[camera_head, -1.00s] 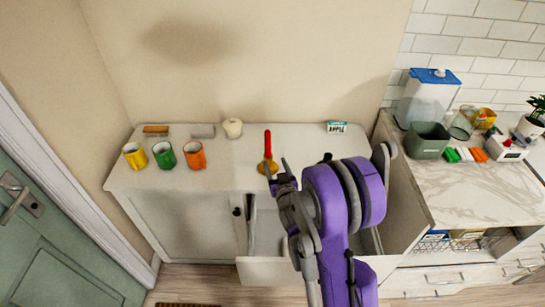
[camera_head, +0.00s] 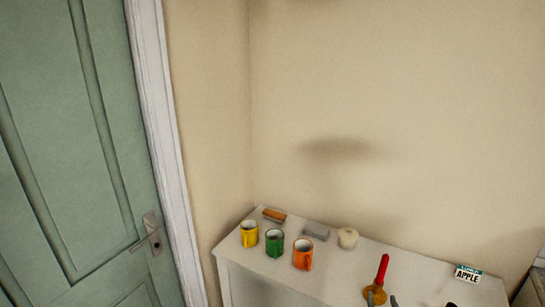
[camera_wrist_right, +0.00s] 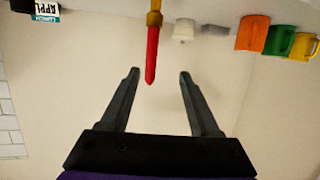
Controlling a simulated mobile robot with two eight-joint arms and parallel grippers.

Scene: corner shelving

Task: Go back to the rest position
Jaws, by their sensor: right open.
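My right gripper (camera_wrist_right: 160,75) is open and empty in the right wrist view, its two dark fingers apart. The wrist view appears upside down. In the head view only its fingertips (camera_head: 382,300) show at the bottom edge, by the base of a red stick on a gold-coloured base (camera_head: 383,270). The red stick (camera_wrist_right: 152,55) also shows beyond and between the fingers in the wrist view; whether it touches them is not clear, but nothing is gripped. My left gripper is in neither view.
A white cabinet top (camera_head: 335,270) holds a yellow mug (camera_head: 249,234), a green mug (camera_head: 274,243), an orange mug (camera_head: 302,254), a white rounded object (camera_head: 348,238) and an APPLE box (camera_head: 468,273). A green door (camera_head: 80,150) stands at left. The wall above is bare.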

